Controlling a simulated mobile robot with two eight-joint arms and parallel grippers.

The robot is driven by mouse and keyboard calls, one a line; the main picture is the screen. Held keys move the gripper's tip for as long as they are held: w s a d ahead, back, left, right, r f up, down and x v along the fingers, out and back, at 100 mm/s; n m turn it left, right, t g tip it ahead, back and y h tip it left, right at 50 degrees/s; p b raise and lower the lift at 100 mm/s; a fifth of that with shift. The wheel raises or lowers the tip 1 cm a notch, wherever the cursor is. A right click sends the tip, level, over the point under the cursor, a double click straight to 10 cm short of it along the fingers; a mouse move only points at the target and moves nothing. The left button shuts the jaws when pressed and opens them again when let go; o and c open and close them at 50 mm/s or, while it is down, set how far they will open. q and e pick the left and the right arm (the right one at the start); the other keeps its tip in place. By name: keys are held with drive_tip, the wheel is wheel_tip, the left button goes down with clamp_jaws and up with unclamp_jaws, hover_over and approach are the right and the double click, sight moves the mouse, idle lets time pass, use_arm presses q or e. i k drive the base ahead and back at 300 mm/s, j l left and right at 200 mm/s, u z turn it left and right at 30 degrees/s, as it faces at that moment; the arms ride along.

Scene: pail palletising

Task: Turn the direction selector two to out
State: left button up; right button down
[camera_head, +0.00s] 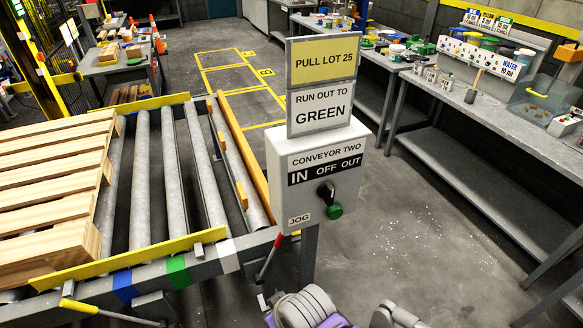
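The direction selector (326,192) is a black knob on the front of the grey conveyor two control box (320,220). It sits below a black strip lettered IN, OFF and OUT (325,170). The knob looks tilted, but I cannot tell for certain which word it points to. A green button (334,212) is just below the knob, and a JOG label is at the box's lower left. Neither gripper's fingers show. Only grey and purple parts of my own arms show at the bottom edge, below the box and apart from it.
Signs reading PULL LOT 25 (324,60) and RUN OUT TO GREEN (320,108) stand above the box. A roller conveyor (141,185) with a wooden pallet (50,190) is at left. A red-handled lever (270,255) is beside the box. A bench (500,125) runs along the right; the floor between is clear.

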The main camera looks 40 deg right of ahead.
sight(326, 191)
drive_tip(key=k+z, duration=0.2)
drive_tip(key=z, duration=1.35)
drive_tip(key=i+l, duration=0.05)
